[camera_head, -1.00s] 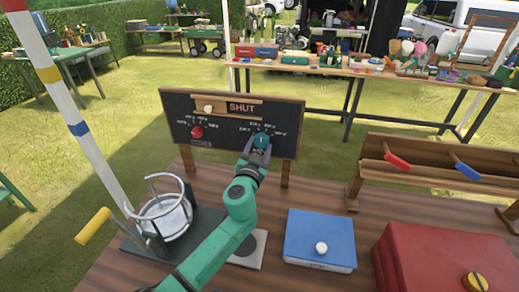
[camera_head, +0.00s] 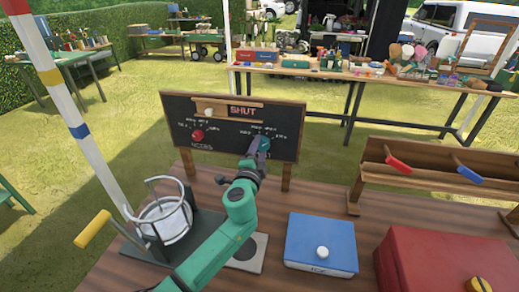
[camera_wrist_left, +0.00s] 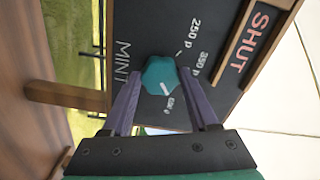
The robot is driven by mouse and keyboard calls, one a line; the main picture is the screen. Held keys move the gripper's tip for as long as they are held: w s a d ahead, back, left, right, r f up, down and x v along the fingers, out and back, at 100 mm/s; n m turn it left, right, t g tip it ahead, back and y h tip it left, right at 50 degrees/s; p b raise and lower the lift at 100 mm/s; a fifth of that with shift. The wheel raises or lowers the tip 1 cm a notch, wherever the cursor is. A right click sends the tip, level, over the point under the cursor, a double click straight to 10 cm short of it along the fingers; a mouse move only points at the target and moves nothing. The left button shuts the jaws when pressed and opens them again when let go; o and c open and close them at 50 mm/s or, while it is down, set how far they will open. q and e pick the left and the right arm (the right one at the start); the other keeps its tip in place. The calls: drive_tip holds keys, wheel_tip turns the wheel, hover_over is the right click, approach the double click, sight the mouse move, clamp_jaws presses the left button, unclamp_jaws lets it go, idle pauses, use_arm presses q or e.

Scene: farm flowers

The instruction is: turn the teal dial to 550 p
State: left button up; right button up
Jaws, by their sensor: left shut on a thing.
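The teal dial (camera_head: 263,141) is on the lower right of the black board (camera_head: 225,143), mostly behind my left gripper (camera_head: 257,148) in the head view. In the left wrist view, the dial (camera_wrist_left: 158,76) sits between the two purple fingers of my left gripper (camera_wrist_left: 160,100), which are shut on it. A white pointer mark on the dial points down and slightly right in that view, toward a small, partly hidden label that I cannot read surely. The labels 250 p and 350 p show to the right of the dial, MINT to its left. My right gripper is not in view.
A red knob (camera_head: 197,135) and a wooden slider by the SHUT sign (camera_head: 242,112) are on the same board. A blue box (camera_head: 321,243) and a red case (camera_head: 445,262) stand right of my arm. A wire basket stand (camera_head: 165,220) is at the left.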

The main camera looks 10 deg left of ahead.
use_arm(q)
drive_tip(key=shift+m, duration=0.6)
drive_tip(key=o, duration=1.4)
drive_tip(key=shift+c, duration=0.2)
drive_tip(key=shift+s, duration=0.15)
drive_tip(key=s+b, duration=0.1)
drive_tip(key=s, duration=1.3)
drive_tip(key=shift+s+b, duration=0.2)
drive_tip(key=shift+b, duration=0.2)
